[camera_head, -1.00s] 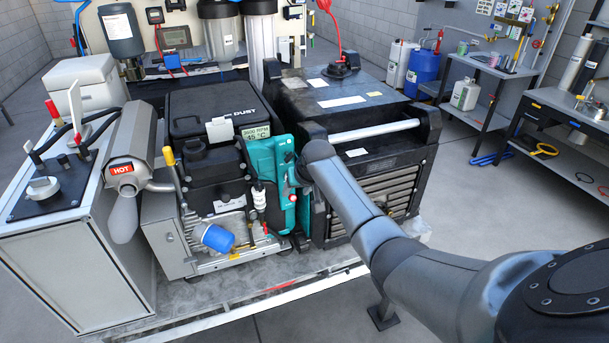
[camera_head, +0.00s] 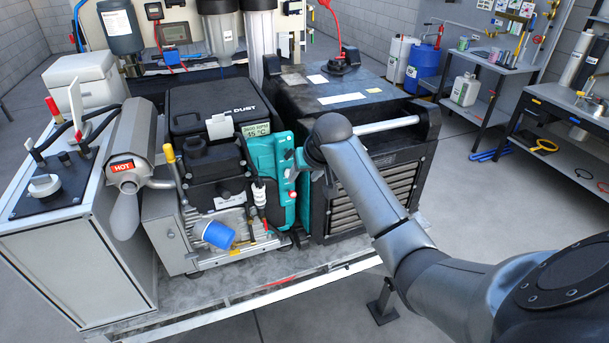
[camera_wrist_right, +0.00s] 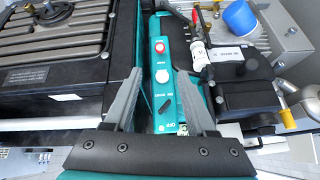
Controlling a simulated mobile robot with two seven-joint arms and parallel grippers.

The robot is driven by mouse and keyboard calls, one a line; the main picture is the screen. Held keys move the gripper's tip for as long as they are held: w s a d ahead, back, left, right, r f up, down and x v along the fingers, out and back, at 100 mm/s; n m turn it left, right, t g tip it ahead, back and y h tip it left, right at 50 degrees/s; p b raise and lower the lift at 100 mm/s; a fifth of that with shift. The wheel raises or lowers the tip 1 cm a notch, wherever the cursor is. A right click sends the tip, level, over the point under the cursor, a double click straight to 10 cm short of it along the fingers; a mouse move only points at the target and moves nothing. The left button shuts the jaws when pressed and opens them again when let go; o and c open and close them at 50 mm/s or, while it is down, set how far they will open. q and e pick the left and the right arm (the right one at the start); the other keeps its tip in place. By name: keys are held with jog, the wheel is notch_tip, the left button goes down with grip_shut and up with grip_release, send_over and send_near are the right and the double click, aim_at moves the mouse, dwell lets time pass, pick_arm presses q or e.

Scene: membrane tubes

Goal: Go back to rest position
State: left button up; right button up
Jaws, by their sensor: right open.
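My right arm comes in from the lower right in the head view, and its wrist is beside the teal control panel (camera_head: 283,180). My right gripper (camera_wrist_right: 157,88) is open and empty in the right wrist view, with its two grey fingers apart over the panel. The panel (camera_wrist_right: 163,104) carries a red button (camera_wrist_right: 160,47), a white button (camera_wrist_right: 162,76) and a black switch (camera_wrist_right: 164,105) between and beyond the fingers. In the head view my wrist mostly hides the right fingers. My left gripper is not in view.
A black generator unit (camera_head: 345,100) stands right of the panel. An engine with a blue filter (camera_head: 218,235) and a muffler marked HOT (camera_head: 127,140) stand to the left. A workbench (camera_head: 560,100) stands at the far right. Open floor (camera_head: 480,210) lies between.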

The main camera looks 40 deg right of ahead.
dwell(0.4)
jog(key=s+a+f+n+g+b, duration=0.15)
jog(key=s+f+b, duration=0.35)
jog(key=f, duration=1)
jog(key=s+a+f+g+b, duration=0.1)
jog(key=s+a+f+b, duration=0.35)
jog(key=f, duration=1.05)
jog(key=s+f+n+g+b, duration=0.1)
jog(key=s+f+b, duration=0.2)
jog(key=s+f, duration=0.8)
jog(key=s+a+f+n+g+b, duration=0.1)
jog(key=s+a+f+b, duration=0.4)
jog(key=s+f, duration=0.8)
jog(key=s+a+f+n+g+y+b, duration=0.1)
jog(key=s+a+f+n+b, duration=0.2)
jog(key=s+f, duration=1)
jog(key=shift+s+a+f+b, duration=0.4)
jog(key=shift+s+a+b, duration=0.45)
jog(key=shift+a+b, duration=0.25)
jog(key=shift+c, duration=0.5)
